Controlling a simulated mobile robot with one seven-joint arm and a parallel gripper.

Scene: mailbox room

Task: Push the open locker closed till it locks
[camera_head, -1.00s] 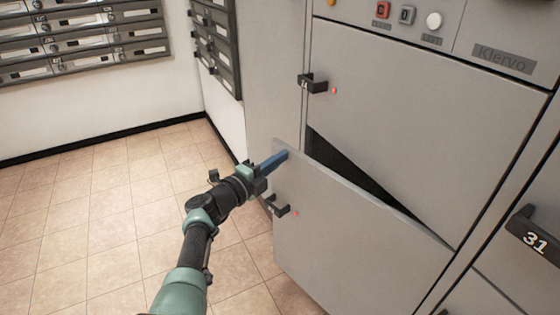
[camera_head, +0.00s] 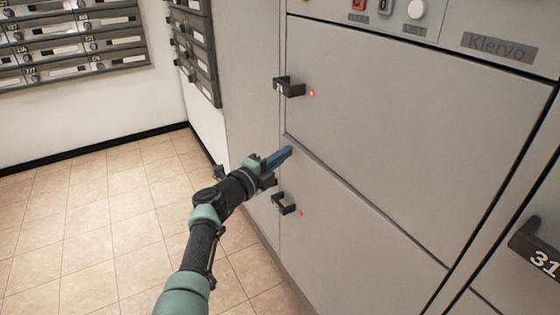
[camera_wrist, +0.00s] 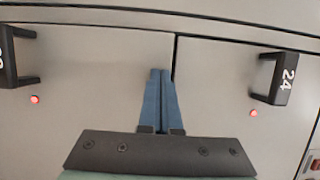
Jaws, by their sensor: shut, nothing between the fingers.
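The lower locker door (camera_head: 350,235) is grey and looks flush with the cabinet front, with only a thin dark seam along its top. Its black handle (camera_head: 285,204) has a small red light beside it. In the wrist view this door (camera_wrist: 90,75) fills the left side, with its handle (camera_wrist: 17,58) partly cut off. My gripper (camera_head: 288,152) is shut and empty, its blue fingers at the door's upper left corner. In the wrist view the fingertips (camera_wrist: 161,72) lie over the door close to the seam; contact is not certain.
Above is a closed locker door (camera_head: 400,130); its handle, marked 24 (camera_wrist: 286,78), and red light show in the wrist view. A handle marked 31 (camera_head: 538,250) sticks out at right. Mailboxes (camera_head: 70,40) hang on the left wall. The tiled floor (camera_head: 90,220) is clear.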

